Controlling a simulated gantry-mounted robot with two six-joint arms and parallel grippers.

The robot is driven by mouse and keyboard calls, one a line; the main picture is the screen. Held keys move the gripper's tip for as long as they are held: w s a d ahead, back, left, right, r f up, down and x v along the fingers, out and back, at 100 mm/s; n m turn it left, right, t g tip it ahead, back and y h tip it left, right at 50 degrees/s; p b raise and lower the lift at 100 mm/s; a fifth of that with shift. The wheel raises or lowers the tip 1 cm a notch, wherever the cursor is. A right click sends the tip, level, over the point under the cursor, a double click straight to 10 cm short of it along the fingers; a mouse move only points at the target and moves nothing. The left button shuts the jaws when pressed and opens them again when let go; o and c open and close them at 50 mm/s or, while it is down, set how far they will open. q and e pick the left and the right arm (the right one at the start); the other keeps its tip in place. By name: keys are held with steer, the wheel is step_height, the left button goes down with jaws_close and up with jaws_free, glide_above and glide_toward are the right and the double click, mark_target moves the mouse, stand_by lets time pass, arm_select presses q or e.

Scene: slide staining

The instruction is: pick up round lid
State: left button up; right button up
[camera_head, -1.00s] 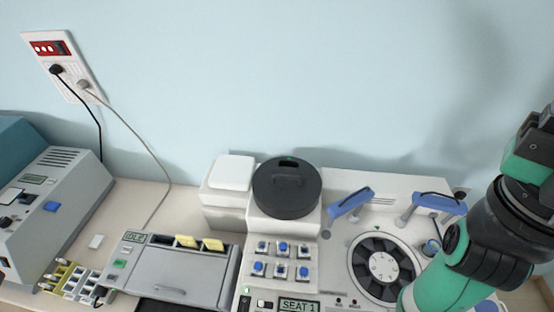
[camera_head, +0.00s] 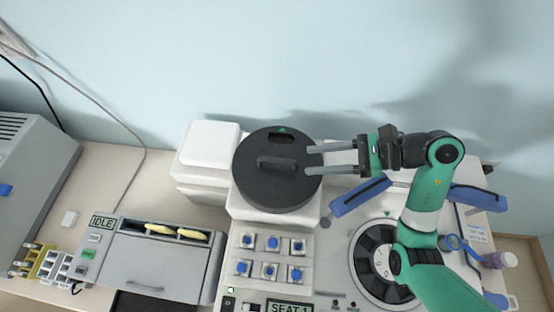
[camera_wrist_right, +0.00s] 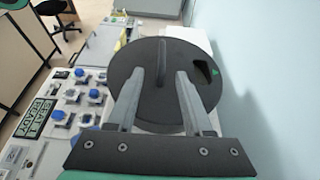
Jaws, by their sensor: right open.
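The round lid (camera_head: 262,186) is a dark grey disc with a raised bar handle and a small notch with a green mark. It rests on a white block at the back of the machine. In the right wrist view the lid (camera_wrist_right: 150,75) lies ahead of the fingers, its handle between their lines. My right gripper (camera_head: 308,160) is open and empty, its fingertips at the lid's right edge, pointing left toward the handle. I cannot tell whether the fingers are above the lid or touch it. My left gripper is not in view.
A white box (camera_head: 209,143) stands just left of the lid. Blue-capped pieces (camera_head: 270,257) sit in front of it. A blue-handled part (camera_head: 365,197) and a round rotor (camera_head: 376,262) are to the right. A grey device (camera_head: 160,262) stands front left. The wall is behind.

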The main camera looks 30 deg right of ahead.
mark_target(282, 160)
steer(key=x, duration=0.4)
steer(key=shift+w+a, duration=0.15)
steer(key=shift+a, duration=0.1)
steer(key=p+x, duration=0.1)
steer(key=x, duration=0.4)
steer(key=shift+w+r+p, duration=0.15)
steer(key=shift+w+p, duration=0.1)
steer(key=shift+p, duration=0.05)
steer(key=shift+c, duration=0.3)
jaws_close()
stand_by(0.5)
